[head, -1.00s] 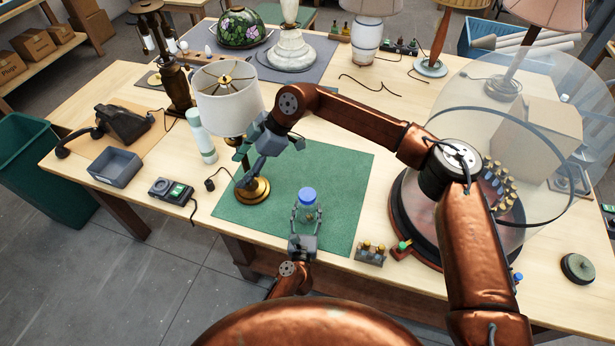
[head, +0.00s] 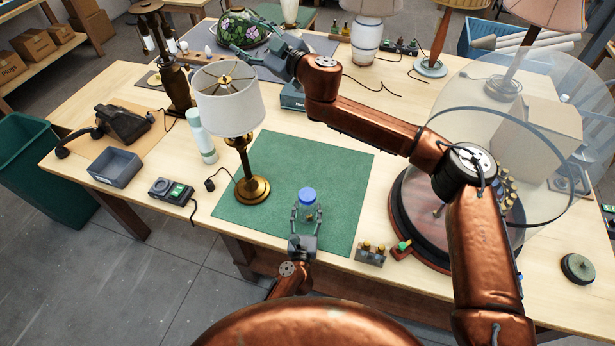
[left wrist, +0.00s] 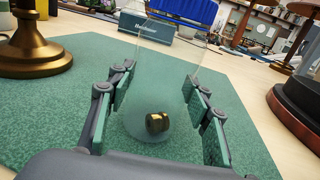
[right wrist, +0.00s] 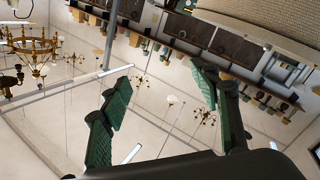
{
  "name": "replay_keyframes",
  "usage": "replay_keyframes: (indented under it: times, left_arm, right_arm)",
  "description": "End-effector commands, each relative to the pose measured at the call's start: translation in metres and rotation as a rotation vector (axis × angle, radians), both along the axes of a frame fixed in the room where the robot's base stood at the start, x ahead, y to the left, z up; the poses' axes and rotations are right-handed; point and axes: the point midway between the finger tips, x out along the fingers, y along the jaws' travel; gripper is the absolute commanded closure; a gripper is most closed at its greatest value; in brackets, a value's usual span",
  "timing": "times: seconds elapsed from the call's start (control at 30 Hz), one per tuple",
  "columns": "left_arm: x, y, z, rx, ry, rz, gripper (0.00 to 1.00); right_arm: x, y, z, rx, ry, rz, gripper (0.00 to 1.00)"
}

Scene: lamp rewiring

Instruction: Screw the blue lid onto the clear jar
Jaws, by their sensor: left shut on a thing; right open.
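The clear jar (head: 308,211) stands upright on the green mat (head: 340,165), with the blue lid (head: 307,194) on its mouth. How tightly the lid is threaded I cannot tell. My left gripper (head: 307,213) is shut on the jar, a finger on each side. In the left wrist view the jar (left wrist: 150,95) holds a small brass piece (left wrist: 157,122), and the ribbed lid (left wrist: 187,11) shows at the top. My right gripper (head: 258,42) is raised toward the back, far from the jar. The right wrist view shows its fingers (right wrist: 162,80) apart and empty.
The brass table lamp (head: 252,188) stands on the mat's left part. A glass dome (head: 500,160) on a dark base stands right. A small holder (head: 371,254) sits at the mat's front right. A blue-grey box (head: 292,97) lies behind the mat. The air above the lid is free.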

Motion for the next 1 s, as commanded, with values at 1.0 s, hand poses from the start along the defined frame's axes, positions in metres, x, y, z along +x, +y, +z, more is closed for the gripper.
replay_keyframes:
  times: [1.0]
  left_arm:
    - [0.000, 0.000, 0.000, 0.000, 0.000, 0.000, 1.00]
  right_arm:
    - [-0.143, -0.138, -0.342, -1.152, 0.882, 0.067, 0.44]
